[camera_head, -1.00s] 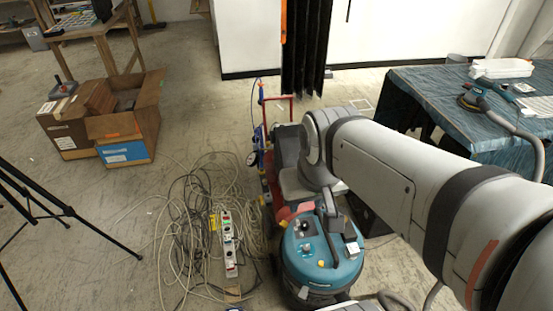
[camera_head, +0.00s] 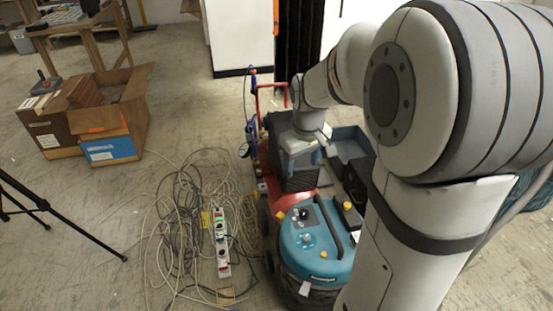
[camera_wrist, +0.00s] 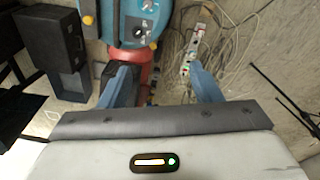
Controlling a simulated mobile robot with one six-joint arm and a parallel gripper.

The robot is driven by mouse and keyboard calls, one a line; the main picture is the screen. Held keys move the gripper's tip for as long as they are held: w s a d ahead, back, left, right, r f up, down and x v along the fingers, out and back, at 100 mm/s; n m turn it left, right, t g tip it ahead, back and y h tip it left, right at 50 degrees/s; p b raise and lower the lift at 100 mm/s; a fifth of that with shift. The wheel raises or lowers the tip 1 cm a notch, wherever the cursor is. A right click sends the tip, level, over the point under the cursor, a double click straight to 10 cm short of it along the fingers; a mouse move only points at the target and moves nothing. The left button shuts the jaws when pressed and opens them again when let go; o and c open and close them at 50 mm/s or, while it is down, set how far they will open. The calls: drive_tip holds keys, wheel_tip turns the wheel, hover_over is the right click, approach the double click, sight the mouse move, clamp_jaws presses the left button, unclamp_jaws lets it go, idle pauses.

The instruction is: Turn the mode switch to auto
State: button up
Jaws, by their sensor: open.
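A blue vacuum (camera_head: 325,262) stands on the floor at lower centre. Its top panel carries a black knob (camera_head: 303,214) and a paler knob (camera_head: 306,238). The labels are too small to read, so I cannot tell which one is the mode switch. In the wrist view the black knob (camera_wrist: 139,32) and the paler knob (camera_wrist: 147,5) show at the top edge. My gripper (camera_head: 302,160) is behind the vacuum in the head view, apart from its panel. In the wrist view my gripper (camera_wrist: 163,82) has its two blue fingers spread wide, with nothing between them.
A red cart (camera_head: 272,98) and a dark open box (camera_head: 349,146) stand close behind the vacuum. A power strip (camera_head: 221,243) lies among tangled cables to its left. Cardboard boxes (camera_head: 107,125) and a black tripod (camera_head: 65,220) are farther left.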

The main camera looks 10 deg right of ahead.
sight(304, 212)
drive_tip(key=w+d+f+n+b, duration=0.1)
drive_tip(key=w+f+b, duration=0.3)
drive_tip(key=f, duration=0.6)
drive_tip(key=w+d+f+n+g+b, duration=0.1)
drive_tip(key=w+d+f+b, duration=0.3)
drive_tip(key=f, duration=0.6)
drive_tip(key=w+d+f+n+b, duration=0.1)
drive_tip(key=w+f+b, duration=0.3)
drive_tip(key=f, duration=0.6)
drive_tip(key=shift+w+d+f+g, duration=0.1)
drive_tip(key=shift+w+d+g, duration=0.3)
drive_tip(key=shift+d, duration=0.35)
wheel_tip(304, 212, down, 8)
drive_tip(key=b, duration=0.2)
drive_tip(key=shift+w+b, duration=0.15)
drive_tip(key=shift+b, duration=0.2)
drive_tip(key=shift+c, duration=0.5)
drive_tip(key=c, duration=0.9)
